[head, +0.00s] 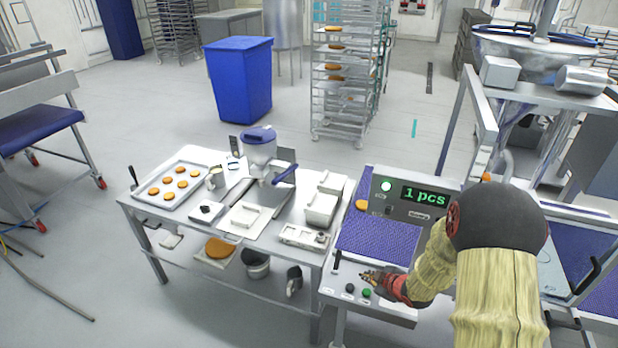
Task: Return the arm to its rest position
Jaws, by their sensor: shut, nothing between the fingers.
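My gripper (370,276) is at the end of my arm, low over the front panel (330,288) of the machine on the right. It is shut and empty, close to the black and green buttons (366,293); I cannot tell whether it touches anything. My arm comes in from the lower right and hides part of the machine. The machine's purple belt (378,240) lies just behind my gripper. Its lit display (424,195) reads "1 pcs", with a green lamp beside it.
The steel table (150,210) at left holds a tray (201,177) of several rounds, a blue-lidded filling machine (259,150) and containers (321,208). A round (362,205) lies near the display. A blue bin (240,80) and rack (345,70) stand behind. A frame (483,110) rises at right.

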